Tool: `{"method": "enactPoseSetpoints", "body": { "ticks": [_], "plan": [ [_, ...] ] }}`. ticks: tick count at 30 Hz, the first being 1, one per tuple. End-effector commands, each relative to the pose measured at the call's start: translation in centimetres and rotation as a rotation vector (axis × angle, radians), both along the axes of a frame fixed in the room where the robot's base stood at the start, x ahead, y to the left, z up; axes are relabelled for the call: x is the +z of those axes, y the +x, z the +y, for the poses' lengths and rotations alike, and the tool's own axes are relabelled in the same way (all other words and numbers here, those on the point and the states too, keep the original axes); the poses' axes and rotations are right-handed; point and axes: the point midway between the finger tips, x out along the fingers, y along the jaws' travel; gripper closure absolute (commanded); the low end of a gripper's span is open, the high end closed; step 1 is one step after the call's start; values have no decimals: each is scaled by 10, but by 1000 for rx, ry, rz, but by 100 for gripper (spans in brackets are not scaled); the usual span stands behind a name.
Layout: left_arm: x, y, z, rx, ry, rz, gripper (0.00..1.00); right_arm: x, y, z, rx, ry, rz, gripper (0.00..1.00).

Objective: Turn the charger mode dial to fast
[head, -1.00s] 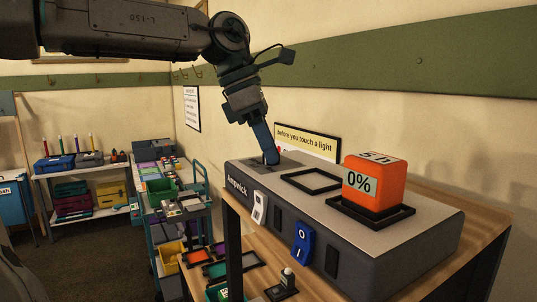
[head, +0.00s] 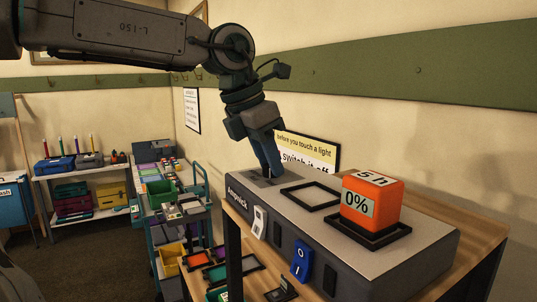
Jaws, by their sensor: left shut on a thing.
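The charger (head: 335,238) is a long dark box with a light grey top, marked "Ampwick", on a wooden bench. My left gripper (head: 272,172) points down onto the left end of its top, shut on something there. The mode dial is hidden by the fingers, so I cannot see its setting. An orange block (head: 371,203) reading "0%" and "5 h" sits in the black frame at the right of the top. A blue switch (head: 302,259) marked 0 and I and a white switch (head: 259,222) are on the front. My right gripper is out of view.
An empty black frame (head: 311,196) lies on the charger top between gripper and orange block. A sign (head: 308,149) stands behind the charger by the wall. A cart with trays and bins (head: 163,212) stands at the left, with shelves (head: 85,190) beyond.

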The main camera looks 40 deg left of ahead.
Motion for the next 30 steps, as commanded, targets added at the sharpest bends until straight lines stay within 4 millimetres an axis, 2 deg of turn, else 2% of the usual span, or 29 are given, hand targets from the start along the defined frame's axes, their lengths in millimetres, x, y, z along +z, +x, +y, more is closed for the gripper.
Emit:
{"method": "enactPoseSetpoints", "body": {
  "ticks": [10,11,14,23,26,30],
  "plan": [
    [0,0,0,3,1,-1,96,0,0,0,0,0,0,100],
    [0,0,0,1,0,-1,69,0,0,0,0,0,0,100],
    [0,0,0,1,0,-1,51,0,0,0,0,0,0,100],
    [2,0,0,1,0,-1,51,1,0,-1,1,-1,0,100],
    [10,-3,1,2,1,-2,51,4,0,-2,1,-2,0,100],
    [31,-12,5,2,-2,-9,51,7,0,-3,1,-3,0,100]
  ]
}}
